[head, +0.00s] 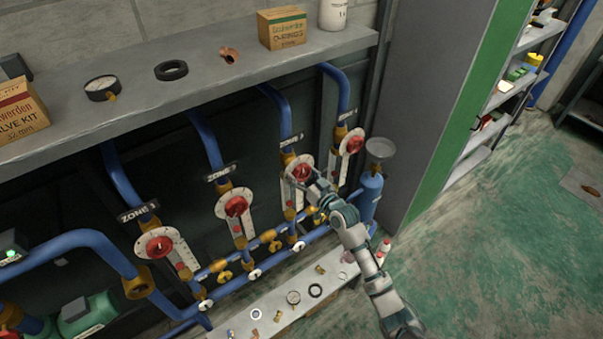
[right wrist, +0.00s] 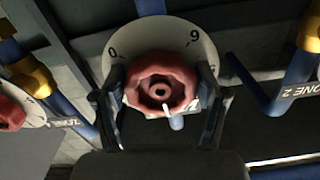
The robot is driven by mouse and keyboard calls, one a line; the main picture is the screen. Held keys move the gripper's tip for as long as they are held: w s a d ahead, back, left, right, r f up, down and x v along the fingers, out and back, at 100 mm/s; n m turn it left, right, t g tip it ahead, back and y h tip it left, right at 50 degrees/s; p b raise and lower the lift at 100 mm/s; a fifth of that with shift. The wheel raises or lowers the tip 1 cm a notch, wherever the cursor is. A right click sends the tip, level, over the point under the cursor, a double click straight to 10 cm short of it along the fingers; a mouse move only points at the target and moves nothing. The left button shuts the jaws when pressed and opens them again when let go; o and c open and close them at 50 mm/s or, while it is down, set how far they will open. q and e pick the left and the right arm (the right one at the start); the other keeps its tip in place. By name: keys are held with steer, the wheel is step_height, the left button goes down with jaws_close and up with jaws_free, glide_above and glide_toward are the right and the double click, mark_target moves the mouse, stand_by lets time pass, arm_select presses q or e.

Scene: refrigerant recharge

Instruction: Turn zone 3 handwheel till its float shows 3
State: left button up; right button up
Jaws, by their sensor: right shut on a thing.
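The zone 3 handwheel (head: 302,171) is red, on a white dial, third from the left along the pipe wall in the head view. My right gripper (head: 306,183) reaches it from the lower right and is shut on it. In the right wrist view the red handwheel (right wrist: 158,84) sits between the two dark fingers, with a white pointer at its lower rim. Its dial (right wrist: 160,44) shows 0 and 9. The zone 3 float gauge (head: 290,196) is a white strip beside the wheel, partly hidden; its reading is too small to tell. My left gripper is out of view.
Similar red handwheels stand at zone 1 (head: 159,246), zone 2 (head: 236,206) and far right (head: 354,144). A blue cylinder (head: 369,192) stands right of my right gripper. A shelf (head: 210,78) runs above, and a low bench (head: 270,318) with small parts lies below.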

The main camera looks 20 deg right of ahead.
steer(key=o, duration=1.1)
steer(key=shift+o, duration=0.2)
steer(key=shift+d, duration=0.1)
steer(key=v, duration=1.2)
steer(key=shift+w, duration=0.1)
